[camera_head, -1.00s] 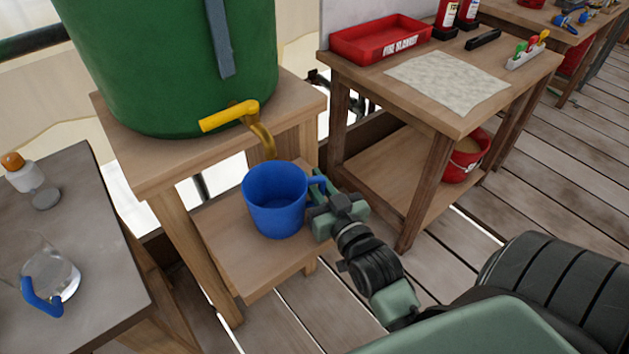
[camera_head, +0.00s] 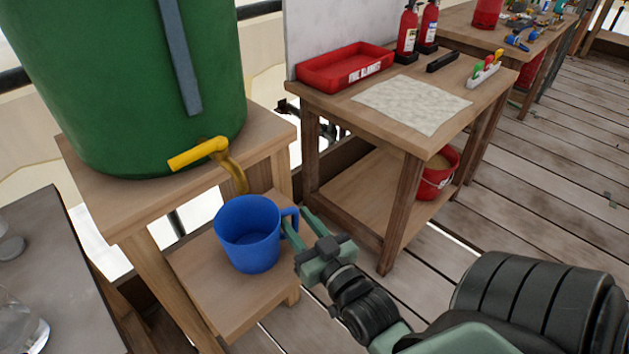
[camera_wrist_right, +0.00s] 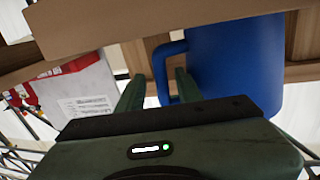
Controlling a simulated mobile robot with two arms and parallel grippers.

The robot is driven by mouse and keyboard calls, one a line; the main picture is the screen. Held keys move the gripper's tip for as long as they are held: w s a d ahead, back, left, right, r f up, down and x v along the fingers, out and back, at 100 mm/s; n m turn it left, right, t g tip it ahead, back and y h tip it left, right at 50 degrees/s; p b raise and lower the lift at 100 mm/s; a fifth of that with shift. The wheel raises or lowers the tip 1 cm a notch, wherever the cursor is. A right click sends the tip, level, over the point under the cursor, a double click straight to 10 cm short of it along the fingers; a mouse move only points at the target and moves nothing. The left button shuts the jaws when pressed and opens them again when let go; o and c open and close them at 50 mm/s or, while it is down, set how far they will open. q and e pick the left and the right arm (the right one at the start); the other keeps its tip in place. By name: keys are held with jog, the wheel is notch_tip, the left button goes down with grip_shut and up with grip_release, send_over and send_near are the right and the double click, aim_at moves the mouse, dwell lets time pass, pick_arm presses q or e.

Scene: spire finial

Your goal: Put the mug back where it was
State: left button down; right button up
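The blue mug (camera_head: 249,236) stands upright, seemingly on the lower shelf (camera_head: 222,297) of a wooden stand, below the yellow tap (camera_head: 199,154) of a green barrel. Its handle points right, toward my right gripper (camera_head: 299,221). My right gripper is open, its two fingers apart at the handle. In the right wrist view, the mug (camera_wrist_right: 236,66) fills the right side. Its handle shows just beyond and between the open fingertips (camera_wrist_right: 158,80); I cannot tell whether they touch it. My left gripper is not in view.
A grey table (camera_head: 48,262) with clear glassware stands at the left edge. A wooden workbench (camera_head: 345,118) at the right holds a red tray (camera_head: 345,68), a cloth (camera_head: 412,105) and extinguishers. A red bucket (camera_head: 436,176) is on its lower shelf. Plank floor lies between.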

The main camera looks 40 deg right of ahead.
jog(key=s+a, duration=0.1)
jog(key=s, duration=0.7)
jog(key=shift+s+f, duration=0.1)
jog(key=shift+s, duration=0.1)
